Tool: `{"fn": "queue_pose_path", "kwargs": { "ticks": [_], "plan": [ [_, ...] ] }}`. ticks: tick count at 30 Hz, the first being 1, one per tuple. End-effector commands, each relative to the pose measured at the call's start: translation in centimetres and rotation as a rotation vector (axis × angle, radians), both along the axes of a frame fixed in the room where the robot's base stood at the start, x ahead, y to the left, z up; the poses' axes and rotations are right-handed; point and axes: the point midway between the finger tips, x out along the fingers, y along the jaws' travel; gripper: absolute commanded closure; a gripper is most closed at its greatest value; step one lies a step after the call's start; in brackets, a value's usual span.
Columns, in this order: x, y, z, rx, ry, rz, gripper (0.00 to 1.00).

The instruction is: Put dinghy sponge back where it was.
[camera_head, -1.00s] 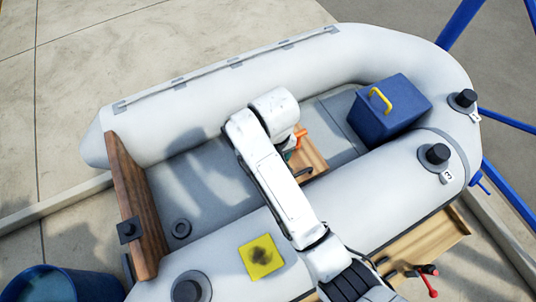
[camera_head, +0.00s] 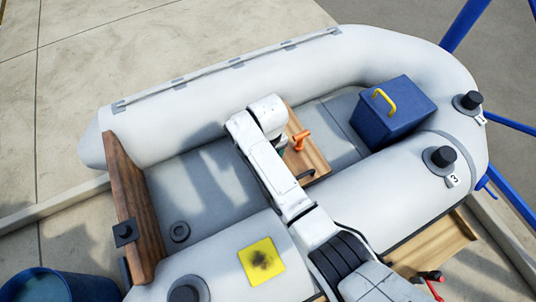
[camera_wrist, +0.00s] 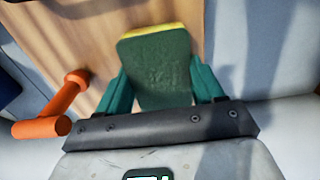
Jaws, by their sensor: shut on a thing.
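The dinghy sponge (camera_wrist: 158,72), dark green with a yellow layer along its far edge, shows in the wrist view. My gripper (camera_wrist: 160,82) has its two teal fingers on either side of the sponge and is shut on it. The sponge is over the wooden seat board (camera_wrist: 140,20); I cannot tell whether it touches the wood. In the head view the board (camera_head: 318,162) crosses the inflatable boat, and my arm hides the sponge and most of the gripper.
An orange handle-shaped thing (camera_wrist: 55,112) is left of the gripper, also visible in the head view (camera_head: 301,140). A blue box (camera_head: 398,113) with a yellow handle stands toward the bow. A yellow patch with a dark blotch (camera_head: 261,261) lies on the near tube (camera_head: 222,267).

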Motion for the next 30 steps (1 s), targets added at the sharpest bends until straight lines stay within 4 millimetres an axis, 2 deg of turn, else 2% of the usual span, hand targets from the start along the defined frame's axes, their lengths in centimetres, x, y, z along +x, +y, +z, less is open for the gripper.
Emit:
{"fn": "queue_pose_path", "kwargs": {
  "ticks": [8, 9, 16, 24, 30],
  "plan": [
    [0.0, 0.0, -0.3, 0.0, 0.0, 0.0, 0.66],
    [0.0, 0.0, -0.2, 0.0, 0.0, 0.0, 0.3],
    [0.0, 0.0, -0.2, 0.0, 0.0, 0.0, 0.08],
    [0.0, 0.0, 0.0, 0.0, -0.001, 0.0, 0.07],
    [0.1, 0.1, 2.2, 0.002, -0.005, 0.001, 0.07]
  ]
}}
